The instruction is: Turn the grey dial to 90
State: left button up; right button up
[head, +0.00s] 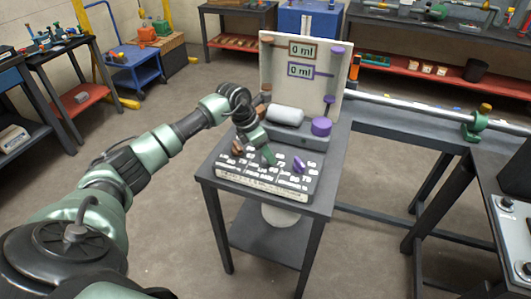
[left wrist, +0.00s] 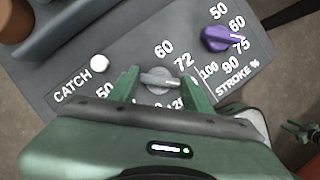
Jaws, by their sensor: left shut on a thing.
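The grey dial (left wrist: 158,80) sits on the dark sloped panel (left wrist: 75,65) in the left wrist view. Its bar lies roughly across the picture. Printed numbers around it include 50, 60, 72 and 120; some are partly hidden by my gripper, and I cannot tell which one the dial points to. My left gripper (left wrist: 160,86) is shut on the dial, with a green finger at each end of the bar. In the head view my left gripper (head: 266,154) reaches down onto the panel (head: 262,183) and hides the dial. My right gripper is not in view.
A purple dial (left wrist: 221,38) marked STROKE % is close on the right. A white button (left wrist: 99,63) marked CATCH is on the left. Behind the panel are a white cylinder (head: 285,116), a purple knob (head: 321,126) and a backboard (head: 278,74). A bench with a long rail stands right.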

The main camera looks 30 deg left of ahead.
aim_at(257, 163)
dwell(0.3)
pick_arm(q)
jog(key=o, duration=1.4)
jog(key=shift+c, duration=0.2)
jog(key=b+v, duration=0.1)
jog(key=v, duration=0.6)
jog(key=shift+s+r+b, duration=0.15)
jog(key=shift+r+b, duration=0.2)
jog(key=shift+b, duration=0.05)
jog(key=shift+a, duration=0.1)
